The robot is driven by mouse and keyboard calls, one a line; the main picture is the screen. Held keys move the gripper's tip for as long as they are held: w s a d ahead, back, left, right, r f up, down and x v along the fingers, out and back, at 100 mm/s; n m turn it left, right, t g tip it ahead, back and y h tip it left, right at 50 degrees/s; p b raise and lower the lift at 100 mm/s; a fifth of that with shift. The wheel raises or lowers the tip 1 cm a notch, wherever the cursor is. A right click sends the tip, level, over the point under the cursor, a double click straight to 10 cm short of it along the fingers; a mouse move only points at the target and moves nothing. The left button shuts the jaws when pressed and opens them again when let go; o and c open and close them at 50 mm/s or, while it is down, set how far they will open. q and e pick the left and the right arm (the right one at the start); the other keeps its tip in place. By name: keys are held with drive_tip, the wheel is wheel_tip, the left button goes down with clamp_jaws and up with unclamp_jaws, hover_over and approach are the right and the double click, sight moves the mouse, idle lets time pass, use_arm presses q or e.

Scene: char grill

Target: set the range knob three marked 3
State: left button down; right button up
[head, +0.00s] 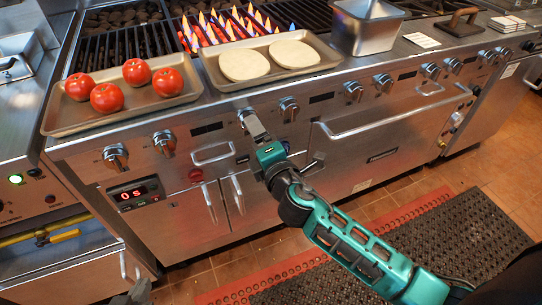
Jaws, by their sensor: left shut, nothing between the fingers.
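A row of metal knobs runs along the front panel of the steel range. The gripper is shut with nothing held. The first knob (115,156), second knob (164,143) and fourth knob (289,109) show clearly beside it. The number markings are too small to read, and the third knob's pointer is hidden.
Flames (235,25) burn on the grill behind the panel. A tray (75,124) holds several tomatoes, and another tray (322,66) holds two flat dough rounds. A steel pan (365,28) stands right of them. An oven handle (395,121) juts out below the panel.

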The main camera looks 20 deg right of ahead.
use_arm(q)
drive_tip(key=shift+f, duration=0.1)
use_arm(e)
drive_tip(key=s, duration=0.9)
drive_tip(key=shift+d+r, duration=0.15)
drive_tip(key=shift+r, duration=0.2)
use_arm(q)
drive_tip(key=shift+d, duration=0.1)
use_arm(e)
drive_tip(key=shift+w, duration=0.1)
use_arm(q)
drive_tip(key=shift+y, duration=0.4)
drive_tip(key=a+r+p, duration=0.1)
drive_tip(key=p, duration=0.2)
drive_tip(key=s+a+r+p, duration=0.1)
drive_tip(key=r+p, duration=0.1)
drive_tip(key=shift+s+a+r+p, duration=0.1)
drive_tip(key=shift+a+p, duration=0.05)
drive_tip(key=shift+p, duration=0.25)
use_arm(e)
drive_tip(key=s+d+f+m+g+y, duration=0.1)
drive_tip(key=s+f+m+g, duration=0.5)
drive_tip(key=m, duration=1.2)
drive_tip(key=s+d+f, duration=0.1)
drive_tip(key=s+f, duration=0.3)
drive_tip(key=shift+s+f, duration=0.3)
drive_tip(key=shift+s, duration=0.1)
